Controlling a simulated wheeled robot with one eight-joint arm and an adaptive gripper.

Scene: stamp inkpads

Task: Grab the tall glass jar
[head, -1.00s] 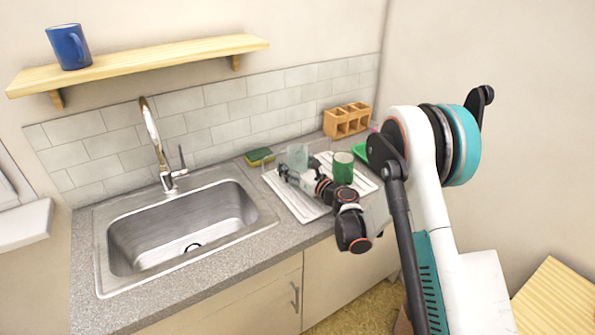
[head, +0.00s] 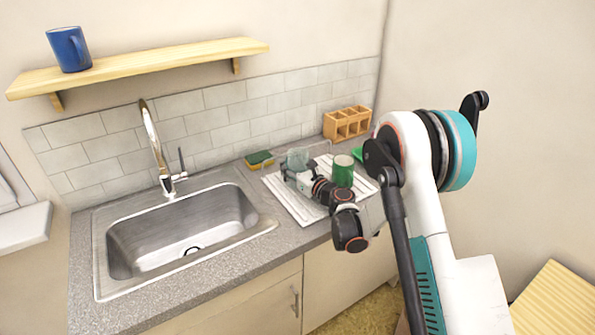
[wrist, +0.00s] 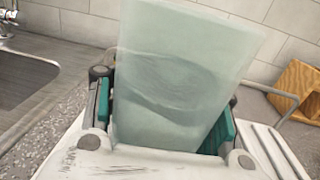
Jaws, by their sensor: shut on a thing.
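The tall glass jar (head: 297,159) is pale, see-through and greenish. In the head view it is partly behind my gripper (head: 292,172) and looks tilted. In the wrist view the jar (wrist: 185,70) stands up between the teal pads of my gripper (wrist: 165,115), leaning a little to the right. The gripper is shut on it. The jar's lower end is hidden by the gripper body. I cannot tell whether it is clear of the drainer below.
A green can (head: 343,171) stands on the white drainer (head: 313,212), close right of my wrist. A sponge (head: 259,159) lies left behind. A wooden holder (head: 347,122) is at the back right. The sink (head: 185,235) is on the left, with its faucet (head: 155,140) behind.

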